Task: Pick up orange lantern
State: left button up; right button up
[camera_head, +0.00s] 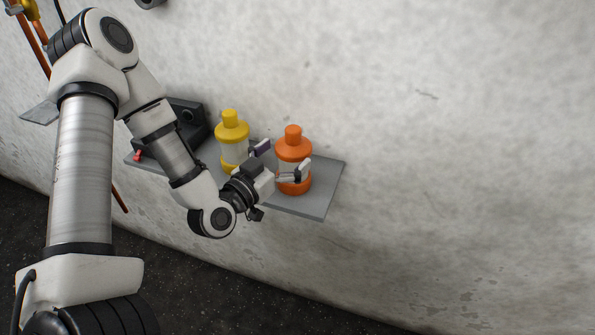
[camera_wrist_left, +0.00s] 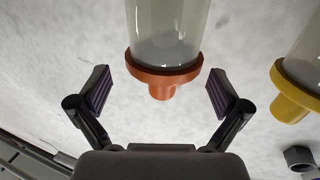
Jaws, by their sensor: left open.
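The orange lantern (camera_head: 293,148), with a clear middle, orange collar and cap, stands upright near the right end of a grey wall shelf (camera_head: 318,198). My left gripper (camera_head: 282,160) is open at the lantern, one finger crossing in front of its lower part and the other at its left. In the left wrist view, the lantern (camera_wrist_left: 165,76) appears cap-down between the two spread fingers, with a gap on each side. How deep it sits between them is hard to tell. My right gripper is not in view.
A yellow lantern (camera_head: 232,132) stands just left of the orange one, close to my gripper; it also shows in the left wrist view (camera_wrist_left: 293,102). A dark box (camera_head: 190,116) sits at the shelf's left end. Concrete wall (camera_head: 460,150) backs the shelf; the right side is clear.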

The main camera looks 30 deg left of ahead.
aim_at(300, 141)
pick_arm(q)
jog(key=shift+w+d+f+b, duration=0.1)
jog(key=shift+w+f+b, duration=0.15)
jog(key=shift+w+b, duration=0.35)
jog(key=shift+w+a+f+b, duration=0.2)
jog(key=shift+w+b, duration=0.45)
jog(key=shift+b, duration=0.6)
jog(key=w+p, duration=0.2)
jog(key=w, duration=0.1)
jog(key=shift+r, duration=0.3)
jog(key=shift+w+d, duration=0.15)
jog(key=shift+w, duration=0.25)
jog(key=shift+s, duration=0.1)
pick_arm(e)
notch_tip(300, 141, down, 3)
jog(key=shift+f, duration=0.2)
pick_arm(q)
jog(key=shift+s, duration=0.1)
jog(key=c, duration=1.4)
jog(key=shift+o, duration=0.2)
